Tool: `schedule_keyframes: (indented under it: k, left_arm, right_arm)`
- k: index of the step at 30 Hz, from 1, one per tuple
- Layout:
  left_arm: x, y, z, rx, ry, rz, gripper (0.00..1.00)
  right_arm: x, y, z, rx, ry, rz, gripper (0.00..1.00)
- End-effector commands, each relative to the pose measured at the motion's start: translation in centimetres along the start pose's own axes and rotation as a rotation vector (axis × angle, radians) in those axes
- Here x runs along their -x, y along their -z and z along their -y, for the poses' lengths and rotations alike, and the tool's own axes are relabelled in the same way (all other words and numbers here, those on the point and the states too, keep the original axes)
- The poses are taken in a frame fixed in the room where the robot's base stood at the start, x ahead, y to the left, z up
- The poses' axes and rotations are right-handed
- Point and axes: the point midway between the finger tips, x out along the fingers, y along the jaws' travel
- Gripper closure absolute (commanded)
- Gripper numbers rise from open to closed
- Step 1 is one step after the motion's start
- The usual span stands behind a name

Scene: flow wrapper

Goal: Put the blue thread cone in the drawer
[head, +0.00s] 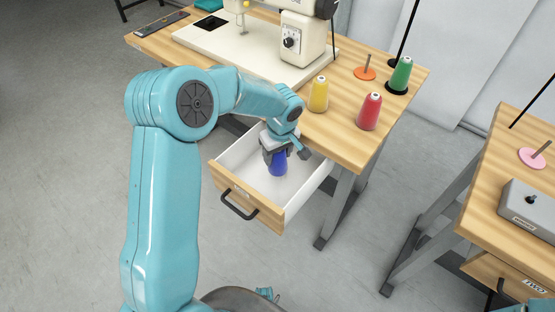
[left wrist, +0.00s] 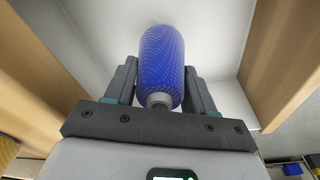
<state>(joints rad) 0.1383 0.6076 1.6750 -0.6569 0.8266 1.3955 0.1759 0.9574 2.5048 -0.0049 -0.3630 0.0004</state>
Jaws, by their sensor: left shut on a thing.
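The blue thread cone (head: 278,164) is in my left gripper (head: 280,153), inside the open drawer (head: 241,199) under the sewing table. In the left wrist view the blue cone (left wrist: 165,62) stands between the two fingers of the left gripper (left wrist: 160,85), which is shut on it. Its small end points toward the wrist and its wide end toward the white drawer floor (left wrist: 215,25). I cannot tell whether the cone touches the floor. The drawer has a wooden front, a black handle and white inner walls. My right gripper is not in view.
A yellow cone (head: 318,95), a red cone (head: 369,112) and a green cone (head: 400,76) stand on the table (head: 340,134) near the sewing machine (head: 303,38). An orange disc with a peg (head: 364,73) is there too. A second table (head: 490,191) stands at the right.

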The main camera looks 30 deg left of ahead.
Motion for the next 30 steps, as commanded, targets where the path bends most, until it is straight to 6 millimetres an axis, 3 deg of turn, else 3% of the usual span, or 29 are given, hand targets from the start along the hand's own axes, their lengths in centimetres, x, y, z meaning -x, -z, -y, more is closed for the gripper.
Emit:
schedule_keyframes:
  k: [4,16,17,19,30]
  left_arm:
    - [-2.5,-0.4,0.0,-0.001,0.001,0.001,0.81]
    - [-3.1,-0.5,0.0,-0.001,-0.001,0.0,0.81]
    - [-3.0,-0.5,0.0,-0.001,-0.001,0.0,0.43]
    - [-2.9,-0.5,0.0,-0.001,0.0,0.0,0.2]
    - [-2.4,-0.4,0.0,-0.001,0.0,0.001,0.2]
  right_arm:
    - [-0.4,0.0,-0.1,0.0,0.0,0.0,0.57]
    - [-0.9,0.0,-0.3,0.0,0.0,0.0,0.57]
    - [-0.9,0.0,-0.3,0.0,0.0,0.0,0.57]
    - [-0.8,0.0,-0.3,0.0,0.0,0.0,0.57]
    - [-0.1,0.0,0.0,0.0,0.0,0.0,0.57]
